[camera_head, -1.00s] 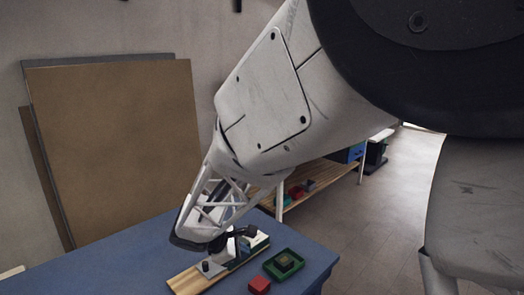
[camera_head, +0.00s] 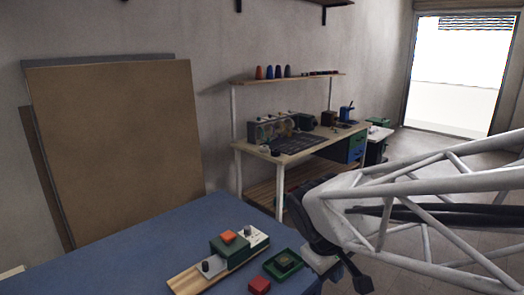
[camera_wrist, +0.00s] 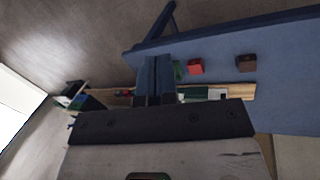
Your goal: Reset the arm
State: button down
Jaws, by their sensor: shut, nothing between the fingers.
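My gripper shows in the wrist view (camera_wrist: 155,65) with its two dark fingers together and nothing between them. In the head view my arm reaches in from the right, and its end is at the right side of the blue table (camera_head: 130,255), apart from the things on it. A wooden board (camera_head: 187,284) lies there, carrying a green block (camera_head: 230,249) with an orange piece (camera_head: 228,237) on top, a grey plate with a black knob (camera_head: 211,266) and a white part (camera_head: 259,242). In the wrist view the fingers hide part of the board (camera_wrist: 242,91).
A red block (camera_head: 259,285) and a green tray (camera_head: 270,267) with a dark piece inside sit beside the board. The wrist view also shows a dark brown block (camera_wrist: 247,63) on the table. A workbench (camera_head: 262,150) stands behind, and brown panels (camera_head: 115,140) lean on the wall.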

jog(key=s+d+r+m+y, duration=0.1)
jog(key=s+d+m, duration=0.1)
jog(key=s, duration=0.3)
jog(key=s+d+r+m+t+y, duration=0.1)
jog(key=s+d+m+y, duration=0.1)
jog(key=s+m, duration=0.2)
jog(key=shift+s, duration=0.9)
dwell(1.1)
